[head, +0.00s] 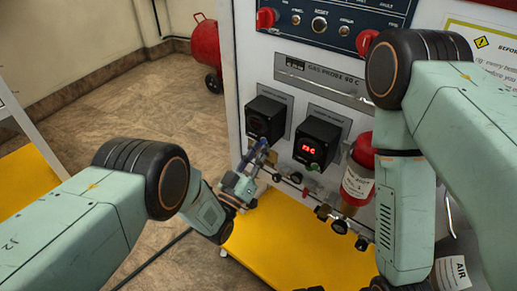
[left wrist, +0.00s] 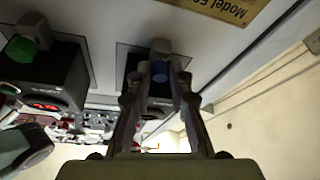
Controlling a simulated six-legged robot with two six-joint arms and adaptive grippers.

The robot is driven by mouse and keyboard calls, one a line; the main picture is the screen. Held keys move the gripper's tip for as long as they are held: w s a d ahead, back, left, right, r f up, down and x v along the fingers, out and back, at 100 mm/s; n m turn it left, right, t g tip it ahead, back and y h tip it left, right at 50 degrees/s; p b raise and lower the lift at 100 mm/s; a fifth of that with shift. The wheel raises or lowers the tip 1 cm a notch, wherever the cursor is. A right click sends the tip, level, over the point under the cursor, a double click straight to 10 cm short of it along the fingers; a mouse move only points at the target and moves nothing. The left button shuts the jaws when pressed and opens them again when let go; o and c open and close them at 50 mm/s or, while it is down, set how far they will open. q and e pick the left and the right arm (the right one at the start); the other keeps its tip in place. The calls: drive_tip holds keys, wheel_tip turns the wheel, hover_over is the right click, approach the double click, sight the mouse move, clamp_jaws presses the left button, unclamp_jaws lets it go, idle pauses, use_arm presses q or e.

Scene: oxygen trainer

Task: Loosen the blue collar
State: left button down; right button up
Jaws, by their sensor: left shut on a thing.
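The blue collar (left wrist: 160,76) sits below the left black meter box (head: 265,118) on the panel. My left gripper (left wrist: 161,72) is shut on the collar, with a finger on each side of it. In the head view my left gripper (head: 257,158) reaches up to the underside of that box, and its fingers hide most of the collar. My right arm comes in from the right and bends down in front of the panel; its gripper is out of the picture.
The right meter box (head: 316,140) with a lit red display and a green knob is close by. A red cylinder (head: 358,175) and a row of fittings (head: 338,224) stand to the right. A yellow shelf (head: 285,250) lies below.

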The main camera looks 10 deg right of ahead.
use_arm(q)
drive_tip(key=shift+f, duration=0.1)
drive_tip(key=c, duration=1.5)
unclamp_jaws()
drive_tip(key=shift+s, duration=0.1)
drive_tip(key=v, duration=1.2)
